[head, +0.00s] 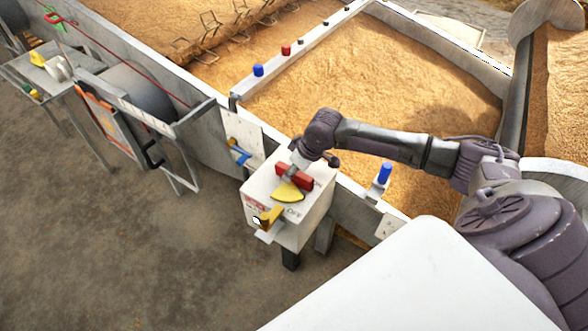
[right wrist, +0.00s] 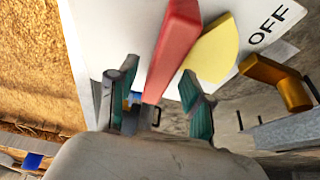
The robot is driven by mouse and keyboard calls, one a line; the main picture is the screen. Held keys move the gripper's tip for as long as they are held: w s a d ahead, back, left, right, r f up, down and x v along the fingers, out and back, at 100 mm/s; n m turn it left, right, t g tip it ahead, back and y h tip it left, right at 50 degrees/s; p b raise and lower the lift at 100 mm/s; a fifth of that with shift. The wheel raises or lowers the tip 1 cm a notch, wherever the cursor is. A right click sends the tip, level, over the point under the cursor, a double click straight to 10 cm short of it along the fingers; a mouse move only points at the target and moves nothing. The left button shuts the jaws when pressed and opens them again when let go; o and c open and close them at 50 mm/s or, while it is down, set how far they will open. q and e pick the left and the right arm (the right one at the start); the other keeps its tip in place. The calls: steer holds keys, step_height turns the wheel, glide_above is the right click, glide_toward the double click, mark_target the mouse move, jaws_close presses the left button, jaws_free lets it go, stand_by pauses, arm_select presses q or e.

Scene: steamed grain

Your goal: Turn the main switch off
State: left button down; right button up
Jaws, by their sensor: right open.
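The main switch has a red handle (head: 294,176) on top of a white box (head: 312,218), with a yellow plate (head: 287,193) beside it. The word OFF is printed near the yellow plate. In the right wrist view the red handle (right wrist: 174,45) rises from between the fingers, and the yellow plate (right wrist: 211,48) lies to its right, towards OFF. My right gripper (head: 297,165) is above the switch; in the wrist view its fingers (right wrist: 154,88) are apart on either side of the handle's near end. I cannot tell whether they touch it. My left gripper is not in view.
A yellow lever (head: 268,217) sticks out at the box's front corner; it also shows in the wrist view (right wrist: 276,82). A blue lever (head: 238,153) is on the metal wall left of the box. Behind is a grain bed (head: 380,80) with blue and red knobs along its edge.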

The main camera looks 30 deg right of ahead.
jaws_close()
stand_by(0.4)
